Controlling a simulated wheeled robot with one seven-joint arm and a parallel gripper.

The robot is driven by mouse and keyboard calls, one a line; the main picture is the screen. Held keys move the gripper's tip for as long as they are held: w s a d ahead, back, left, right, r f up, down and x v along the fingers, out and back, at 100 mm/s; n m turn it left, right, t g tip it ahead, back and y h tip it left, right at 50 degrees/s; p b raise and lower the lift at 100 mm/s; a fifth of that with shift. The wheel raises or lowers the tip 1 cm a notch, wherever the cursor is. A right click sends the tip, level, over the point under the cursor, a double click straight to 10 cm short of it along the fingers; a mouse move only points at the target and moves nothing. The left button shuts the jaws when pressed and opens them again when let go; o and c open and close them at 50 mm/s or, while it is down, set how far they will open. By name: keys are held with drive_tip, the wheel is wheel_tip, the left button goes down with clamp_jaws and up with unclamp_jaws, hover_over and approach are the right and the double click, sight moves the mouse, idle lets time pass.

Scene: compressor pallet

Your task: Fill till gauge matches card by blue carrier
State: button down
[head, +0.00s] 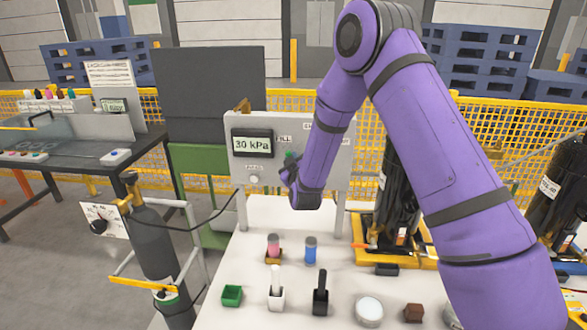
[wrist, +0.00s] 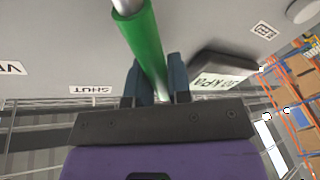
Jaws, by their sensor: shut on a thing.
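My gripper (head: 291,172) is at the front of the white panel (head: 333,130). In the wrist view its dark fingers (wrist: 161,82) are shut on a green lever handle (wrist: 143,45), which joins a metal rod. The gauge display (head: 252,143) on the panel reads 30 kPa; it shows upside down in the wrist view (wrist: 222,80). A white card (head: 110,72) with print too small to read stands at the left table. A blue cylinder (head: 310,254) stands on the white bench; I cannot tell which thing is the blue carrier.
A pink cylinder (head: 273,248), a green box (head: 232,295), a white-handled item (head: 276,290) and a black-handled item (head: 320,293) stand on the bench (head: 262,215). A grey gas bottle (head: 155,240) with a hose stands left. Black cylinders are behind my arm.

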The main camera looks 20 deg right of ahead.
drive_tip(key=d+m, duration=0.1)
drive_tip(key=m, duration=0.1)
drive_tip(key=s+d+r+m+t, duration=0.1)
drive_tip(key=shift+d+r+m+h, duration=0.1)
drive_tip(key=shift+d+m+h, duration=0.05)
drive_tip(key=shift+m+h, duration=0.25)
drive_tip(key=shift+s+d+r+m+t+h, duration=0.1)
drive_tip(key=shift+s+d+m+h, duration=0.1)
drive_tip(key=shift+d+m, duration=0.4)
drive_tip(key=shift+s+d+r+m+t+h, duration=0.15)
drive_tip(key=shift+d+m+h, duration=0.1)
drive_tip(key=shift+m, duration=0.6)
drive_tip(key=shift+s+d+f+m+t+h, duration=0.1)
drive_tip(key=shift+s+d+m+h, duration=0.1)
drive_tip(key=shift+d+m, duration=0.4)
drive_tip(key=shift+a, duration=0.1)
drive_tip(key=c, duration=1.1)
unclamp_jaws()
drive_tip(key=shift+o, duration=0.2)
drive_tip(key=v, duration=1)
drive_tip(key=shift+s, duration=0.4)
drive_tip(key=shift+a, duration=0.1)
